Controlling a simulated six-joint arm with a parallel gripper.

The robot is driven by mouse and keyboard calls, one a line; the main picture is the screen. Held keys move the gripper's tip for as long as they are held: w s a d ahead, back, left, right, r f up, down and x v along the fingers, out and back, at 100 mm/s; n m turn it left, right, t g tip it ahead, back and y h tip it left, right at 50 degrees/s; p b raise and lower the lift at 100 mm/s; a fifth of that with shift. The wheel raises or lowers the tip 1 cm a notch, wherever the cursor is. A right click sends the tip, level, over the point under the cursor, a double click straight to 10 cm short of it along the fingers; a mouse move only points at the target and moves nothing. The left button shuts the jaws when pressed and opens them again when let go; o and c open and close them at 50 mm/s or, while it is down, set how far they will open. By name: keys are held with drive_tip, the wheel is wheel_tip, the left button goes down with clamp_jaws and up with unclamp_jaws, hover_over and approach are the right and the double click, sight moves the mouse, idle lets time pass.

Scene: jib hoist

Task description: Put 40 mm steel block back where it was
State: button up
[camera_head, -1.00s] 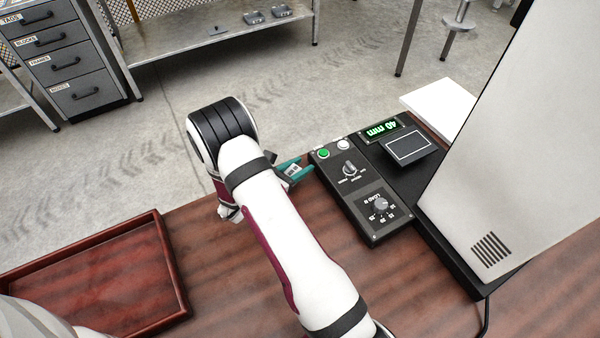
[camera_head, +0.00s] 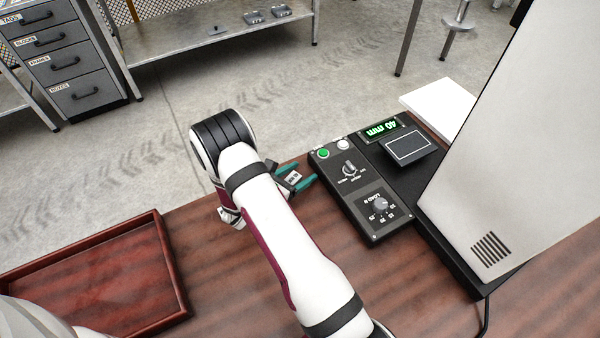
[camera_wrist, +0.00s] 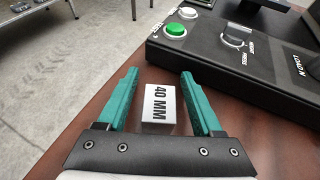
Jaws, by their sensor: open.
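The steel block (camera_wrist: 159,105), with a white face marked "40 MM", rests on the brown wooden table between my gripper's fingers in the wrist view. My gripper (camera_wrist: 160,90) is open, with one teal finger on each side of the block and a gap visible on both sides. In the head view, the block (camera_head: 294,177) shows small between the teal fingers of my gripper (camera_head: 304,178), left of the control box; my arm hides part of the gripper there.
The black control box (camera_head: 355,190) with green and white buttons and knobs stands close right of the gripper. Its display (camera_head: 381,130) reads "40 mm". An empty red-brown tray (camera_head: 175,270) lies at the left. The table's far edge is close to the block.

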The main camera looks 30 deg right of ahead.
drive_tip(key=v, duration=1.1)
drive_tip(key=shift+a+r, duration=0.1)
drive_tip(key=shift+a, duration=0.1)
drive_tip(key=s+d+r+m+g+y, duration=0.1)
drive_tip(key=s+r+m+g+y, duration=0.25)
drive_tip(key=s+r+m, duration=0.45)
drive_tip(key=s+d+r+m+g+y, duration=0.1)
drive_tip(key=s+r+m+g+y, duration=0.35)
drive_tip(key=s+m, duration=0.6)
drive_tip(key=s+a+r+m+t+y, duration=0.1)
drive_tip(key=s+a+r+m+y, duration=0.1)
drive_tip(key=a+m, duration=0.3)
drive_tip(key=s+a+r+m+t+y, duration=0.1)
drive_tip(key=s+a+r+m+y, duration=0.2)
drive_tip(key=s+a+m+y, duration=0.1)
drive_tip(key=shift+s+a+m+t, duration=0.35)
drive_tip(key=shift+s+a, duration=0.25)
drive_tip(key=shift+a, duration=0.45)
